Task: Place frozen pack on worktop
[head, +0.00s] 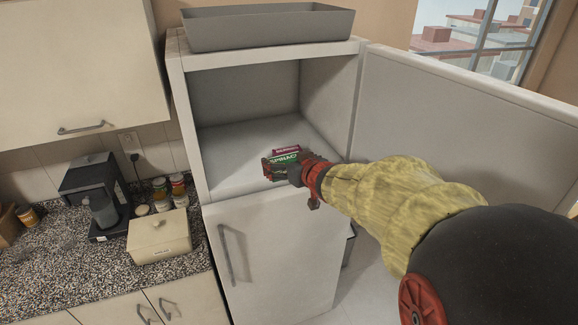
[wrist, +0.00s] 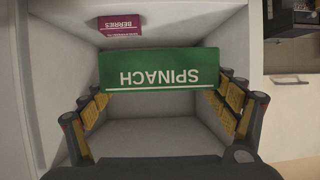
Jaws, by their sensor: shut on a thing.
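A green pack labelled SPINACH (head: 282,160) is in my gripper (head: 281,170), at the front of the open upper freezer compartment. In the wrist view, the spinach pack (wrist: 160,68) sits between the two fingers, and my gripper (wrist: 160,98) is shut on it. A dark red pack labelled BERRIES (head: 287,150) is just behind it; the berries pack (wrist: 120,25) also shows apart from the fingers in the wrist view. The speckled worktop (head: 60,267) is to the left of the fridge. Part of the spinach pack is hidden by my gripper in the head view.
The freezer door (head: 450,120) stands open to the right, beside my arm. A grey tray (head: 270,28) lies on top. On the worktop are a coffee machine (head: 92,195), several jars (head: 178,184) and a cream box (head: 158,242). The worktop's front left is clear.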

